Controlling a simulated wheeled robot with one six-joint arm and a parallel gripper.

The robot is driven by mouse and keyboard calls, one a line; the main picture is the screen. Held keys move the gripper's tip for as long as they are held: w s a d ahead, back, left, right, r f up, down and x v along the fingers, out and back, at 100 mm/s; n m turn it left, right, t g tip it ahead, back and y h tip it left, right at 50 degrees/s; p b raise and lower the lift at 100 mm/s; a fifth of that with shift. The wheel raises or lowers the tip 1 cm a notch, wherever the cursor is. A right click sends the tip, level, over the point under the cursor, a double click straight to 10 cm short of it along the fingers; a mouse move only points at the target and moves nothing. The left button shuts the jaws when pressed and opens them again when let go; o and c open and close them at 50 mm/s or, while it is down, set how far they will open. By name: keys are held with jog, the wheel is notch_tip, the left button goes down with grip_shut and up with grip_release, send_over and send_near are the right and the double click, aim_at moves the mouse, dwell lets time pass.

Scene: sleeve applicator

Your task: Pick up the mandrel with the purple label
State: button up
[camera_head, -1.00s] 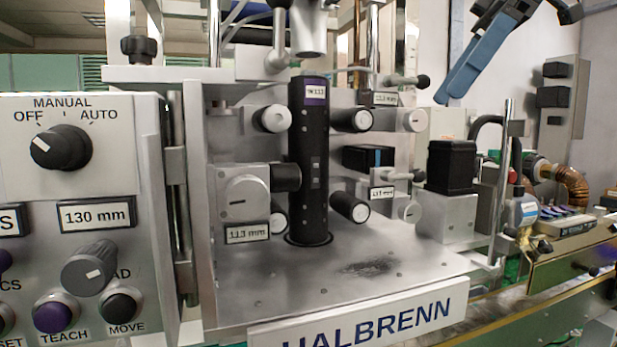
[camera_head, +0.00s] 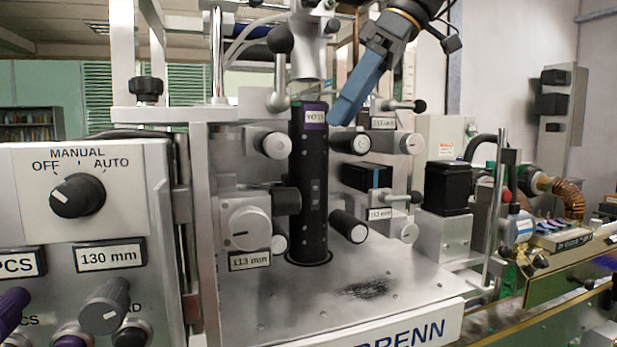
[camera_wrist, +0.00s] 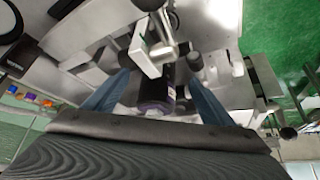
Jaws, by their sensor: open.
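The mandrel (camera_head: 309,190) is a tall black cylinder with a purple band and white label near its top. It stands upright on the metal plate of the machine. My gripper (camera_head: 343,108) is open, its blue fingers slanting down just right of the mandrel's top in the head view. In the wrist view the mandrel's dark, purple-ringed end (camera_wrist: 154,106) shows between the two spread blue fingers (camera_wrist: 158,82). I cannot tell whether either finger touches it.
Black rollers (camera_head: 350,140) and a side clamp (camera_head: 248,224) crowd the mandrel. A metal nozzle (camera_head: 308,45) hangs above it, and a ball-ended lever (camera_head: 281,40) stands close by. A control panel (camera_head: 85,220) stands at the left.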

aim_at(317, 123)
jog(key=a, duration=0.1)
jog(key=w+a+f+p, duration=0.1)
jog(key=a, duration=0.2)
jog(key=shift+w+a+f+p, duration=0.15)
jog(key=shift+a+f+p, duration=0.1)
jog(key=shift+f+p, duration=0.05)
jog(key=shift+w+a+f, duration=0.1)
jog(key=shift+a+f, duration=0.1)
jog(key=shift+f, duration=0.25)
grip_shut()
